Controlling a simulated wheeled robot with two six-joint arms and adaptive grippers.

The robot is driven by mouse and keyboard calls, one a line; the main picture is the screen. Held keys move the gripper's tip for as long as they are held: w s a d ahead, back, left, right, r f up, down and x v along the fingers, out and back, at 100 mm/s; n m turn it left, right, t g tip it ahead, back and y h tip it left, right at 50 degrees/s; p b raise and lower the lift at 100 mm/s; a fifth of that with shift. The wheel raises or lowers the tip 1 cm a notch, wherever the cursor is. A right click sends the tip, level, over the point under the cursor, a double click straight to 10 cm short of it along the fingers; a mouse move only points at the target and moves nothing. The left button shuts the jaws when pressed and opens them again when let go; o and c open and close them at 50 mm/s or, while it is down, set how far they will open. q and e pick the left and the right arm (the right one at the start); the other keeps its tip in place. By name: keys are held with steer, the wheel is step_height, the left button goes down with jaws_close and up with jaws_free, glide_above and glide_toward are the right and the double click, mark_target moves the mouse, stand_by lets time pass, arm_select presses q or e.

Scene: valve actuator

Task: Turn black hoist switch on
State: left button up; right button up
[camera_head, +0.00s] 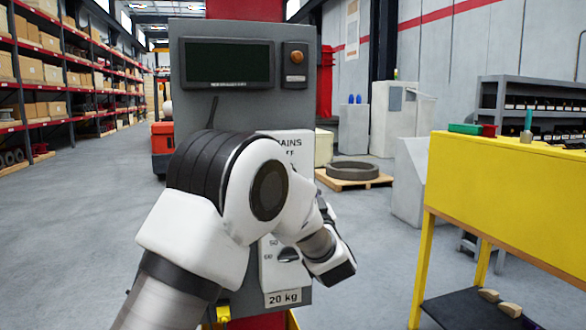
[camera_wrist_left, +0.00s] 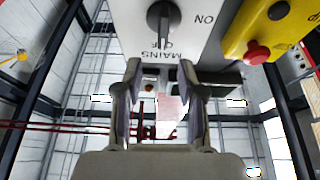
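In the left wrist view a black rotary switch (camera_wrist_left: 163,18) sits on a white plate (camera_wrist_left: 205,45) with the upside-down words MAINS OFF and ON. Its handle points up and down the picture, in line with OFF. My left gripper (camera_wrist_left: 160,70) is open and empty. Its fingers are below the switch in the picture and apart from it. In the head view my left arm crosses in front of the grey control cabinet (camera_head: 187,75). My right gripper is not in view.
A yellow box with a red button (camera_wrist_left: 257,52) and a black button (camera_wrist_left: 278,10) is right of the plate. The cabinet has a dark screen (camera_head: 228,62) and an orange button (camera_head: 296,56). A yellow workbench (camera_head: 505,210) stands at right. Floor at left is clear.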

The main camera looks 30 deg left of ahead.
arm_select(q)
steer(key=p+x, duration=0.2)
steer(key=x, duration=0.6)
steer(key=shift+a, duration=0.15)
steer(key=c, duration=0.5)
steer(key=shift+s, duration=0.1)
jaws_close()
